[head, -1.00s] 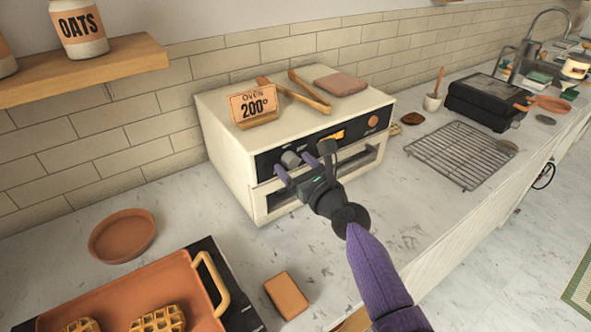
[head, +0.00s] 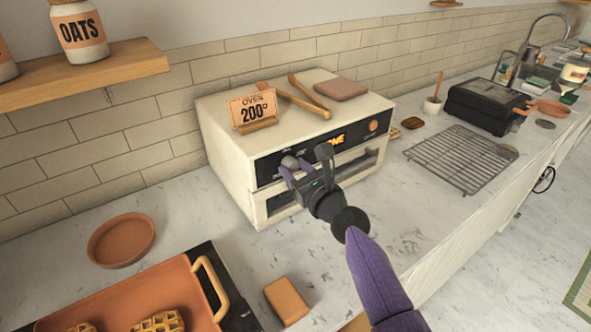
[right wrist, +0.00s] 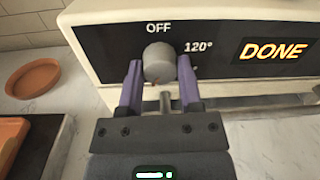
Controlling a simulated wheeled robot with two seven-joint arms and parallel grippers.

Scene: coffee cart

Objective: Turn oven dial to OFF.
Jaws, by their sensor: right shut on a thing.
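The cream oven (head: 232,178) stands against the tiled wall with a black front panel. Its round grey dial (right wrist: 158,62) sits below the printed word OFF, with 120° to its upper right; the dial also shows in the head view (head: 289,162). My right gripper (right wrist: 158,72) is shut on the dial, one purple finger on each side; it also shows in the head view (head: 295,170). A small reddish mark shows low on the dial. The oven display (right wrist: 272,51) reads DONE. The left gripper is not in view.
A 200° oven sign (head: 253,108), wooden tongs (head: 308,96) and a folded cloth (head: 341,90) lie on the oven. A wire rack (head: 462,158) is to its right. A waffle tray (head: 130,296) and a terracotta dish (head: 121,239) are to the left.

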